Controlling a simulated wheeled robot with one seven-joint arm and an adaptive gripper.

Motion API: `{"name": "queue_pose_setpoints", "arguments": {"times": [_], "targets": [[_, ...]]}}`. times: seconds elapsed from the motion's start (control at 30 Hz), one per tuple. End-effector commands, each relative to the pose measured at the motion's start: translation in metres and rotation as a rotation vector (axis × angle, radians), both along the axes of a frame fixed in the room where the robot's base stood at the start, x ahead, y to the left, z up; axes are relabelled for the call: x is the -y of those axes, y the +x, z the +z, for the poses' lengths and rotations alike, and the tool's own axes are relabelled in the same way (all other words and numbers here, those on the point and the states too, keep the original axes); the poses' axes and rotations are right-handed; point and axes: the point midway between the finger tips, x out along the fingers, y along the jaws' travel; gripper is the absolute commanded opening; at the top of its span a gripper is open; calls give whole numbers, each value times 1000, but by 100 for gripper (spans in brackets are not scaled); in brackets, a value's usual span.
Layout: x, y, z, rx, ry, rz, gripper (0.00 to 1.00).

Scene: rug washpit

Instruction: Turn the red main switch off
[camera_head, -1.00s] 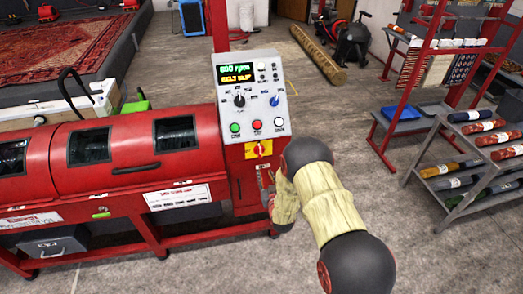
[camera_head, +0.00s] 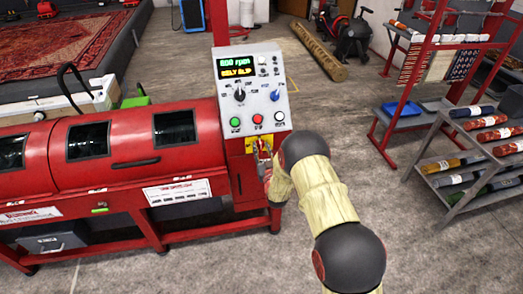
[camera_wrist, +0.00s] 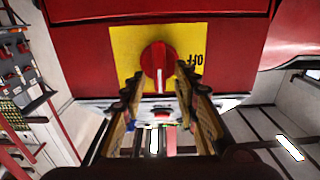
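The red main switch (camera_wrist: 158,60) is a round knob with a white line on its grip, on a yellow plate (camera_wrist: 125,45) marked OFF at the right, upside down in the wrist view. The white line runs up and down in that view. In the head view the yellow plate (camera_head: 250,145) is on the red machine's front, below the control panel. My gripper (camera_wrist: 160,80) is open, its two fingers pointing at the knob, one tip near each side. Whether they touch it cannot be told. In the head view my gripper (camera_head: 262,150) partly hides the plate and the knob.
The grey control panel (camera_head: 248,85) has a lit display, dials and green, red and white buttons just above the switch. The long red machine (camera_head: 130,160) extends left. A rack (camera_head: 450,185) with rolled goods stands at right, with open floor between.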

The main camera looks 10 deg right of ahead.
Motion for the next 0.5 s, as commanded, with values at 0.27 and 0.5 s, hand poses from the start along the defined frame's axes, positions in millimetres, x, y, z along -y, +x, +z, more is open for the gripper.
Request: {"name": "queue_pose_setpoints", "arguments": {"times": [0.27,0.5], "targets": [[0,0,0,0,0,0,27],[0,0,0,0,0,0,13]]}}
